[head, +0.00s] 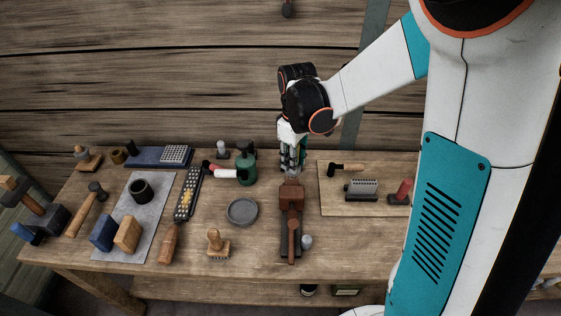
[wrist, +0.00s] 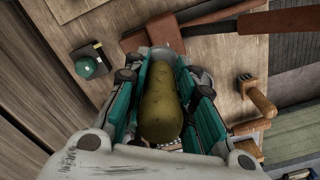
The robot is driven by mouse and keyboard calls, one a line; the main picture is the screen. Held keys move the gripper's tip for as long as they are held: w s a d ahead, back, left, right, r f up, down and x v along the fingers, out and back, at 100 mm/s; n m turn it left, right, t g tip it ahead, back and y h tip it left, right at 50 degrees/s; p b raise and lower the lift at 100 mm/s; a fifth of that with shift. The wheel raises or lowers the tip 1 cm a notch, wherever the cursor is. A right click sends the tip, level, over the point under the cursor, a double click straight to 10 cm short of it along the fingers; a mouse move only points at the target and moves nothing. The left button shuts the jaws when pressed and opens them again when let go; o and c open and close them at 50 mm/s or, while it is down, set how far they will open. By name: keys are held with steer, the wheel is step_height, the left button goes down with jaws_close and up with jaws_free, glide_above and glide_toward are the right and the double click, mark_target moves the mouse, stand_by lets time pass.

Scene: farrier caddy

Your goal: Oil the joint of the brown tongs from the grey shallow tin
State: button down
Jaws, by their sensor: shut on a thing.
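My gripper (head: 290,167) is upright over the back middle of the bench, shut on an olive-brown, rounded, long thing (wrist: 162,105). Its lower end is hidden in the wrist view. The grey shallow tin (head: 242,211) is a round dish on the bench, to the front left of my gripper. A brown long-handled piece (head: 292,238), perhaps the brown tongs, lies just in front of my gripper on a dark strip. It also seems to show in the wrist view (wrist: 300,20). I cannot make out a joint.
A green can (head: 246,170) stands close left of my gripper. A wooden brush (head: 217,245) is at the front. A pale board (head: 335,205) with a black hammer and a brush lies right. Blocks (head: 127,233) sit on a grey mat at left.

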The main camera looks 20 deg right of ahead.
stand_by(0.4)
steer(key=shift+f+b, duration=2.2)
steer(key=shift+f, duration=0.3)
steer(key=shift+f+b, duration=0.5)
steer(key=shift+f, duration=0.15)
steer(key=shift+s+a+r, duration=0.1)
steer(key=shift+s+a, duration=0.1)
steer(key=shift+s, duration=0.4)
steer(key=shift+s+a+r, duration=0.1)
steer(key=shift+s+a, duration=0.1)
steer(key=shift+s, duration=0.35)
steer(key=shift+w, duration=0.1)
steer(key=shift+w+d+f, duration=0.1)
steer(key=shift+w+d, duration=0.1)
steer(key=shift+w, duration=0.35)
steer(key=shift+w+d+f, duration=0.1)
steer(key=shift+w+d, duration=0.1)
steer(key=shift+w, duration=0.3)
